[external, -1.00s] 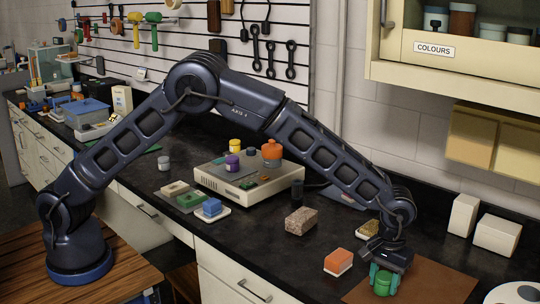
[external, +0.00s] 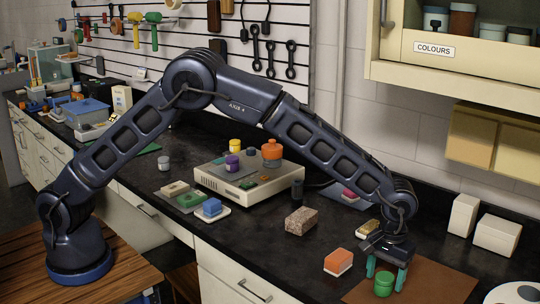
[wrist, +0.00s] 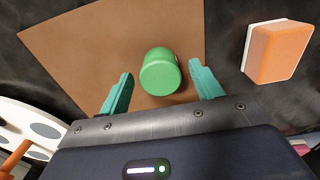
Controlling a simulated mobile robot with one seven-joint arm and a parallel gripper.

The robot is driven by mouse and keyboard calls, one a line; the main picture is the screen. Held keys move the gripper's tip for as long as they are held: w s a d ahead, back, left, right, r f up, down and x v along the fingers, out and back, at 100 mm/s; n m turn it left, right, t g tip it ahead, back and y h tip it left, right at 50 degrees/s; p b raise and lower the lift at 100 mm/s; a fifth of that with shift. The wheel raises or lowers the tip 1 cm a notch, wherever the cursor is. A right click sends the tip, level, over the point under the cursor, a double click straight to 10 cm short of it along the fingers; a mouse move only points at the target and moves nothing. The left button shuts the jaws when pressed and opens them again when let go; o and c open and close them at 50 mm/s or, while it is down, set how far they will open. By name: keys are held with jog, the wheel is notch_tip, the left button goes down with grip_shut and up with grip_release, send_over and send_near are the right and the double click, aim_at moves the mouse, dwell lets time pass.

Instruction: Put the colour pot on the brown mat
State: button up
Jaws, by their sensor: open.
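A green pot (external: 384,284) stands upright on the brown mat (external: 440,284) at the front right of the bench. In the wrist view the green pot (wrist: 160,72) sits on the brown mat (wrist: 75,45), between and just beyond the tips of my gripper (wrist: 160,84). The teal fingers are spread wide, with a gap on each side of the pot. In the external view my gripper (external: 385,274) is over the pot, pointing down, its fingers apart and holding nothing.
An orange-and-white block (external: 338,262) lies left of the mat and also shows in the wrist view (wrist: 279,52). A speckled brick (external: 301,221) and a yellowish block (external: 367,227) lie behind. White boxes (external: 496,234) stand at the right. A white palette (external: 515,293) lies at the front right.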

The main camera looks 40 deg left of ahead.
aim_at(385, 276)
notch_tip(385, 276, up, 10)
jog(key=shift+r, duration=0.15)
